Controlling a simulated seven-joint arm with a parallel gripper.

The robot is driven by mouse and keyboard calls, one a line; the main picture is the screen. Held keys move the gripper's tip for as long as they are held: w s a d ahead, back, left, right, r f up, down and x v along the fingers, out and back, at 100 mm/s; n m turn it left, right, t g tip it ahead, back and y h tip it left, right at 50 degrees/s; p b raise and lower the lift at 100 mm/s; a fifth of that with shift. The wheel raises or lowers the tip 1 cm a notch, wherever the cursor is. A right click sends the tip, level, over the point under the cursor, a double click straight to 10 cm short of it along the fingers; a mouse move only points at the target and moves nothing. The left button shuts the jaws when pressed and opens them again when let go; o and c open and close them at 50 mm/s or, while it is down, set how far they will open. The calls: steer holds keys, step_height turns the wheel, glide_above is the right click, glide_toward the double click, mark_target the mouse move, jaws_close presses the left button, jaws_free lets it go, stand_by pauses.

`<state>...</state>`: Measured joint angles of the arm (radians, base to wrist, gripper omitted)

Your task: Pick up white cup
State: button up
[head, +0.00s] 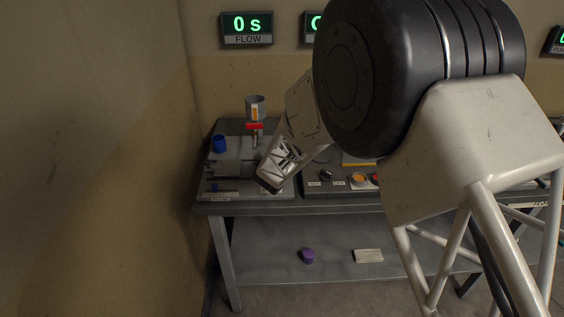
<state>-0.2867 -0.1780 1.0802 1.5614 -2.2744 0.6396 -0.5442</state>
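I see no plainly white cup in the head view. A pale grey cylindrical container (255,103) with an orange mark stands upright at the back left of the table, above a red part (255,126); I cannot tell whether it is the cup. A small blue cup-like object (219,144) stands left of it. My gripper (270,183) is at the lower end of my pale arm, over the left part of the table. Its fingers are small and dark, so their opening is unclear. My arm hides much of the table's middle and right.
The grey table (240,208) has a left wall beside it. A control panel with an orange button (358,178) is right of my gripper. A purple object (307,255) and a pale block (368,256) lie on the lower shelf. A green "0 s" FLOW display (247,26) hangs behind.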

steer(key=c, duration=1)
steer(key=shift+r, duration=0.15)
steer(key=shift+r, duration=1.5)
steer(key=shift+s+r, duration=0.15)
steer(key=shift+s, duration=0.1)
steer(key=s+d, duration=0.1)
steer(key=s, duration=0.4)
steer(key=s+d+r, duration=0.1)
steer(key=s, duration=0.4)
steer(key=s+d, duration=0.1)
steer(key=s, duration=0.4)
steer(key=shift+s+r, duration=0.1)
steer(key=shift+r, duration=0.15)
